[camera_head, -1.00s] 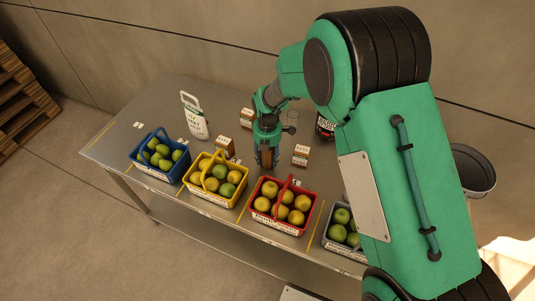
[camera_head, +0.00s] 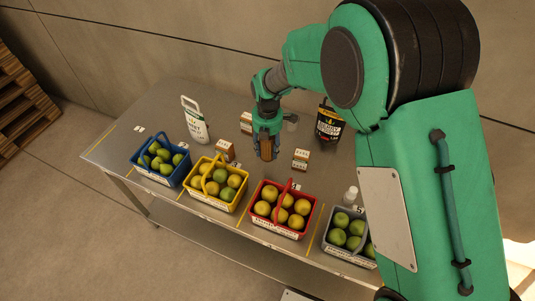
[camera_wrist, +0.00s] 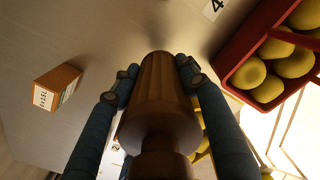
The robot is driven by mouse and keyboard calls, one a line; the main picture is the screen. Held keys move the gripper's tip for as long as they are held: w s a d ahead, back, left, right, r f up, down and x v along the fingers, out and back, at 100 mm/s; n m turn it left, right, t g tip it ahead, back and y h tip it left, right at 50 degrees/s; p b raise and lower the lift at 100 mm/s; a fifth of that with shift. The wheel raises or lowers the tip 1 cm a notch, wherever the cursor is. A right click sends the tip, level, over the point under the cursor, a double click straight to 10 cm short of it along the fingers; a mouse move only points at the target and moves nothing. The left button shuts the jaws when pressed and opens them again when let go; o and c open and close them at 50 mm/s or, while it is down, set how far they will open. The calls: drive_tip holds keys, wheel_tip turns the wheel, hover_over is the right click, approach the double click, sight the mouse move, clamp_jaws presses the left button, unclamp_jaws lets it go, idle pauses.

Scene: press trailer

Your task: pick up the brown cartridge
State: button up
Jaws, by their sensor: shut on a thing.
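The brown cartridge (camera_wrist: 158,105) is a ribbed, rounded brown cylinder with a narrower neck at its near end. It fills the middle of the wrist view, between the two dark blue fingers of my gripper (camera_wrist: 160,78). My gripper is shut on it. In the head view my gripper (camera_head: 266,155) points down over the middle of the table, behind the yellow and red baskets. The brown cartridge (camera_head: 266,147) shows there as a brown strip between the fingers. I cannot tell whether its lower end touches the table.
Blue (camera_head: 168,178), yellow (camera_head: 213,205), red (camera_head: 274,227) and grey (camera_head: 347,256) fruit baskets line the front edge. Small cartons stand left (camera_head: 224,151) and right (camera_head: 300,160) of my gripper. A white jug (camera_head: 194,122) and black pouch (camera_head: 329,124) stand behind.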

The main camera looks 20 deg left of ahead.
drive_tip(key=shift+r, duration=0.95)
